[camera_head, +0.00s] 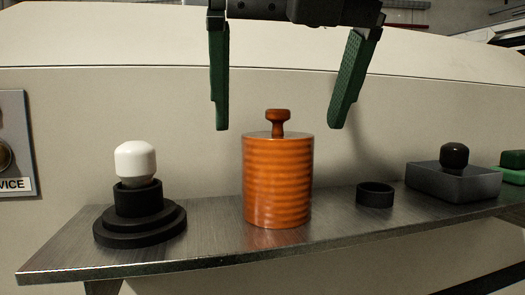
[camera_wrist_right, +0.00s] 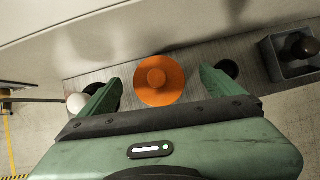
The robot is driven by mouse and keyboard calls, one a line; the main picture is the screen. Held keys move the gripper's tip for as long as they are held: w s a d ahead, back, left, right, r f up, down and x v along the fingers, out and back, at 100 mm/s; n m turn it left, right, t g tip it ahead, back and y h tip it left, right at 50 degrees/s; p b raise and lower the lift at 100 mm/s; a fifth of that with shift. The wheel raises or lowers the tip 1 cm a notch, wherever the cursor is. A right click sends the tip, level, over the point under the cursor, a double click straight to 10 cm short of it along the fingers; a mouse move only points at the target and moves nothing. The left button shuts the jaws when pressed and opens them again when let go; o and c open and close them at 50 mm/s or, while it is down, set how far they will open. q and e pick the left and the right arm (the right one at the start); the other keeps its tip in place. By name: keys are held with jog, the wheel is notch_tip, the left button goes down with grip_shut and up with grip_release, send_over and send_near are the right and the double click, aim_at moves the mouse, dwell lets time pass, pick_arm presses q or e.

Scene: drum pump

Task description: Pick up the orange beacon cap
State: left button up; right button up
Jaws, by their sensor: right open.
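The orange beacon cap (camera_head: 278,180) stands upright on the metal shelf (camera_head: 220,238). It is a ribbed cylinder with a small knob (camera_head: 278,121) on top. My right gripper (camera_head: 281,128) is open above it, with its green fingers spread wide to the left and right of the knob and apart from it. In the right wrist view the cap (camera_wrist_right: 162,82) shows from above, between the two fingers (camera_wrist_right: 160,88). My left gripper is in neither view.
Left of the cap, a white bulb (camera_head: 135,160) sits on a black stepped base (camera_head: 140,222). To the right are a small black ring (camera_head: 375,194) and a grey box (camera_head: 453,184) with a dark knob (camera_head: 454,156). A pale wall (camera_head: 120,110) rises behind the shelf.

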aim_at(280, 135)
jog(key=shift+w+a+f, duration=0.1)
jog(key=shift+w, duration=0.35)
jog(key=shift+s+f, duration=0.1)
jog(key=shift+f, duration=0.1)
jog(key=shift+s+f+p, duration=0.35)
jog(key=shift+s+f, duration=0.1)
jog(key=shift+s, duration=0.25)
jog(key=shift+p+x, duration=0.7)
jog(key=shift+x, duration=0.25)
jog(key=shift+w+a+f+p, duration=0.25)
jog(key=shift+w+f+p, duration=0.1)
jog(key=shift+w+f, duration=1.05)
jog(key=shift+f, duration=0.1)
jog(key=shift+s, duration=0.2)
jog(key=shift+s+d, duration=0.1)
jog(key=shift+c, duration=0.5)
jog(key=shift+r, duration=0.1)
jog(key=c, duration=0.5)
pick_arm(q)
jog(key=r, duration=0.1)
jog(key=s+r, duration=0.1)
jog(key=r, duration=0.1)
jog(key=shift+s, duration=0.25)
pick_arm(e)
jog(key=c, duration=0.8)
